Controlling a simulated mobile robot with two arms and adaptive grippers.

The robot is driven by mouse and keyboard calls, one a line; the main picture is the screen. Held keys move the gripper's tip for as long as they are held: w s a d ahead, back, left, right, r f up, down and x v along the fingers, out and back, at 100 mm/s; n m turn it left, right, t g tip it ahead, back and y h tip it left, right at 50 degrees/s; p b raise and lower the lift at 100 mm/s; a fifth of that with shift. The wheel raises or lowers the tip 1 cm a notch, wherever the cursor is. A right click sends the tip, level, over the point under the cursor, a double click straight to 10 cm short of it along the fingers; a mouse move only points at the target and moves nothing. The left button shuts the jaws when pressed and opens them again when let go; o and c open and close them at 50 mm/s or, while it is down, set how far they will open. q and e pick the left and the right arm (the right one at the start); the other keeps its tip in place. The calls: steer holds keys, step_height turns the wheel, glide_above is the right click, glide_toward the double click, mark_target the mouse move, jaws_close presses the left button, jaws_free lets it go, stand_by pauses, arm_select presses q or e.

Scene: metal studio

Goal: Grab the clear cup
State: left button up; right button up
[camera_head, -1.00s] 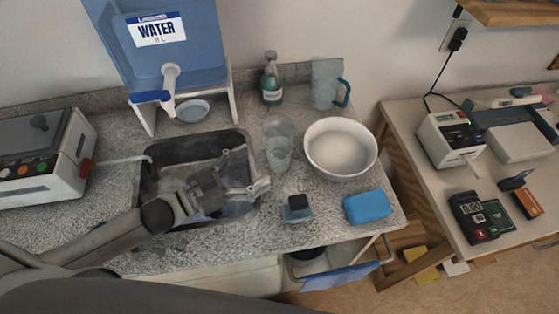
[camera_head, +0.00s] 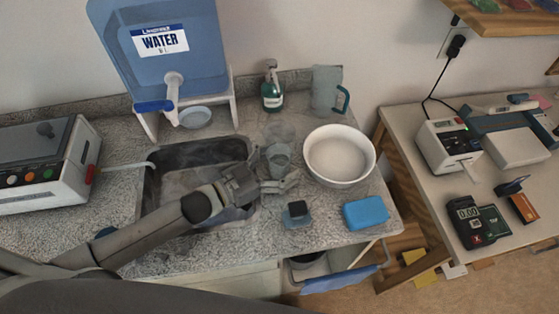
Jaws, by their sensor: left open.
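The clear cup (camera_head: 278,153) stands on the speckled counter, just right of the sink and left of the white bowl. A second clear, rounded shape shows right behind it; I cannot tell whether it is a separate glass. My left gripper (camera_head: 288,168) is open at the cup's near side, with its fingers spread by the cup's lower part. The fingers partly cover the cup's base, and I cannot tell whether they touch it. My right gripper is not in view.
The white bowl (camera_head: 339,155) stands close on the right. A green pump bottle (camera_head: 271,88) and a clear pitcher (camera_head: 326,90) stand behind. A small dark-topped block (camera_head: 297,212) and a blue sponge (camera_head: 366,212) lie in front. The sink (camera_head: 185,165) is left.

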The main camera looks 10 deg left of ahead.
arm_select(q)
steer(key=shift+c, duration=0.4)
steer(key=c, duration=1)
steer(key=shift+c, duration=0.4)
steer(key=shift+r, duration=0.15)
